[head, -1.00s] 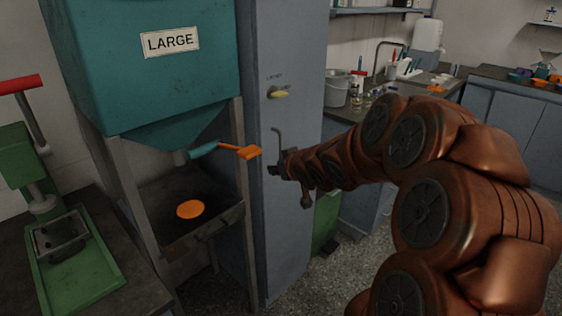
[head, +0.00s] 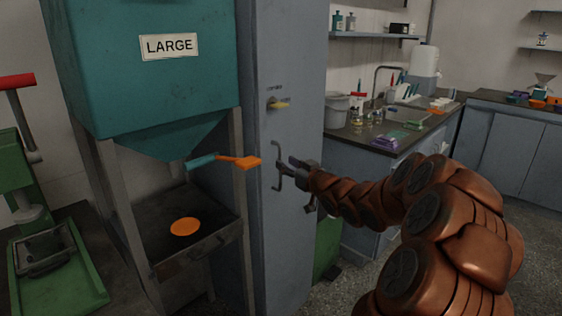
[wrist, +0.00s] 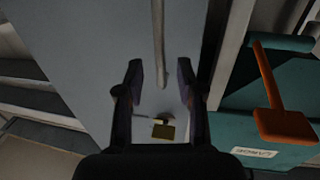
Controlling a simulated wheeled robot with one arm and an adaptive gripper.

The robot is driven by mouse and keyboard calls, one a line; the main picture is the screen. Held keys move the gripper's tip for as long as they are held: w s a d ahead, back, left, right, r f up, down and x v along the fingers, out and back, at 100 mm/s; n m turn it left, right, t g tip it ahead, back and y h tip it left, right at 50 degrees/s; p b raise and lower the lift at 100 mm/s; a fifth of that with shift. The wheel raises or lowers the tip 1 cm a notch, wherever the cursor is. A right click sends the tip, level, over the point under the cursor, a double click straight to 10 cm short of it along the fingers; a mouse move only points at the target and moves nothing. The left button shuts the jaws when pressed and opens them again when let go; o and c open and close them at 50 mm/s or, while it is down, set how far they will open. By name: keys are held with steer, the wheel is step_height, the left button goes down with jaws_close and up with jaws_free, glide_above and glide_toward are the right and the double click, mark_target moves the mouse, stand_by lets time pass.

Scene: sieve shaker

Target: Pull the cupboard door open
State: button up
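The tall grey-blue cupboard (head: 292,60) stands at the centre of the head view; its door looks shut. A vertical bar handle (head: 276,150) is on the door, below a yellow latch or key (head: 279,105). My gripper (head: 281,174) is open beside the handle's lower half. In the wrist view its two fingers (wrist: 160,85) are spread, with the handle bar (wrist: 158,45) running upward in the picture from the gap between the tips. The yellow piece (wrist: 163,131) shows nearer the palm in that picture. I cannot tell whether the fingers touch the handle.
A teal hopper (head: 150,85) labelled LARGE stands left of the cupboard. Its orange-ended lever (head: 240,162) sticks out close to the handle. A grey tray (head: 195,255) sits below. A sink bench (head: 350,135) is behind on the right, with a green bin (head: 327,245) beside the cupboard.

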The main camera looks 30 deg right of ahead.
steer(key=shift+w, duration=2)
jaws_close()
